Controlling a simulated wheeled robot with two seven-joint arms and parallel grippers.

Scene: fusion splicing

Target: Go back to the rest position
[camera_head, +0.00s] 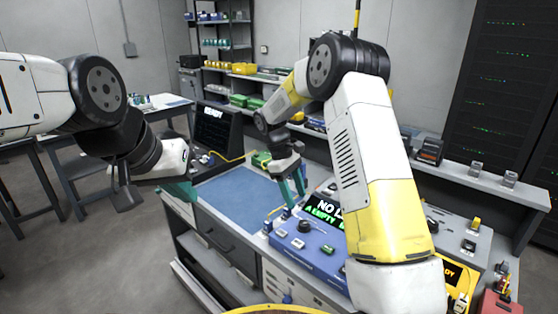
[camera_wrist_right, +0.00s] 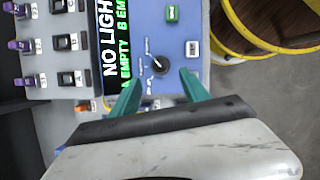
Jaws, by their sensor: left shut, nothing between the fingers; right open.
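My left gripper (camera_head: 180,191) has green fingers and hangs at the left of the workbench, in front of its left end. It is shut and empty. My right gripper (camera_head: 292,193) points down over the bench, above the blue instrument (camera_head: 297,254) with a "NO LIGHT" screen (camera_head: 325,208). Its green fingers are apart. In the right wrist view the open fingers (camera_wrist_right: 162,85) stand on either side of the instrument's black knob (camera_wrist_right: 158,64), with nothing held; whether they touch it I cannot tell.
A blue mat (camera_head: 237,193) lies on the bench, mostly clear. A dark monitor (camera_head: 215,130) stands at the back left. A device with an orange screen (camera_head: 460,275) sits at the right. A server rack (camera_head: 505,90) stands at the far right.

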